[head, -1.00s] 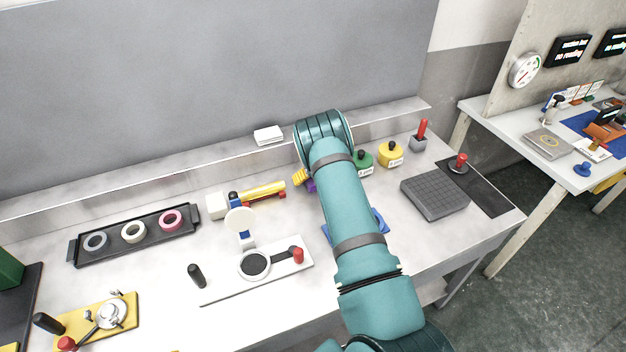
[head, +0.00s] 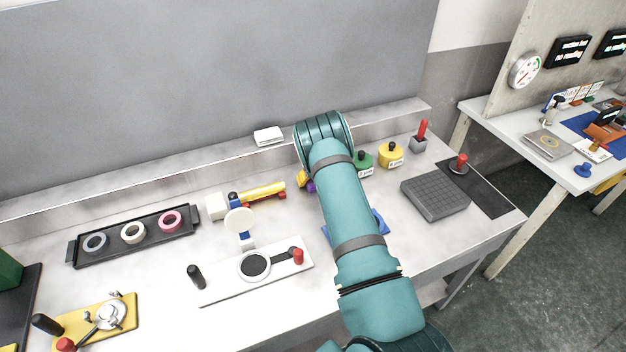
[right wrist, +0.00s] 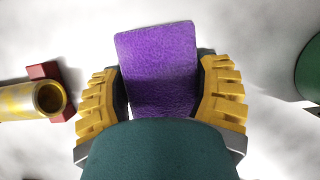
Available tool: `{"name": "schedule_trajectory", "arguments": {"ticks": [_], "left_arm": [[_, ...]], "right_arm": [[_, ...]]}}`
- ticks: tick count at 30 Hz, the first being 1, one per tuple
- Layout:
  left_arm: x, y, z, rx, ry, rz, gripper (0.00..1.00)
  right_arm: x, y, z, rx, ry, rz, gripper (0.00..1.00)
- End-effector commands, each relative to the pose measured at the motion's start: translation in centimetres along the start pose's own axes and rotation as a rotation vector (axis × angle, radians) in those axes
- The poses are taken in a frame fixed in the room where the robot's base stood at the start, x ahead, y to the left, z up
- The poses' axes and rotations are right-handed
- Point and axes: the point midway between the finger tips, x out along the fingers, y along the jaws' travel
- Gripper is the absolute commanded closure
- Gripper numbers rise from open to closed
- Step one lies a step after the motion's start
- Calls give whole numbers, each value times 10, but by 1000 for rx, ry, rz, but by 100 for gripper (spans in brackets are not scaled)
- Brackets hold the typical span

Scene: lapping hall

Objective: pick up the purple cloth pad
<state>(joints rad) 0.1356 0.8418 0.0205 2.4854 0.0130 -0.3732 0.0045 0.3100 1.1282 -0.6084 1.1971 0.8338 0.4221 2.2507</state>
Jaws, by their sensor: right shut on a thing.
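The purple cloth pad (right wrist: 160,65) is between the two yellow-ribbed fingers of my right gripper (right wrist: 160,95) in the right wrist view. The fingers are shut on its left and right sides, and its far end sticks out past them. In the head view my right arm covers most of the gripper; only a bit of yellow finger and a sliver of the purple pad (head: 311,187) show left of the arm. I cannot tell whether the pad touches the bench. My left gripper is not in view.
A yellow tube on a red rest (head: 262,191) lies left of the gripper. Green (head: 364,163) and yellow (head: 390,155) knobbed weights stand to the right. A blue tray (head: 380,222) is partly behind my arm. A black tray of rings (head: 100,255) lies at left.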

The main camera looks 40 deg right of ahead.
Motion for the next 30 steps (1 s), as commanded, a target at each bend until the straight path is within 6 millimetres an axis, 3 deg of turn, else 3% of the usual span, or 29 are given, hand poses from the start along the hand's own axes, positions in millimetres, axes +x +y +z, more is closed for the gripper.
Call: {"name": "schedule_trajectory", "arguments": {"ticks": [7,21,30], "left_arm": [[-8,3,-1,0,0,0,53],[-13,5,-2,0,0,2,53],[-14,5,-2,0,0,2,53]], "right_arm": [[-10,0,5,0,-2,0,62],[-88,0,37,-1,-1,0,62],[-97,0,40,1,0,0,62]]}}
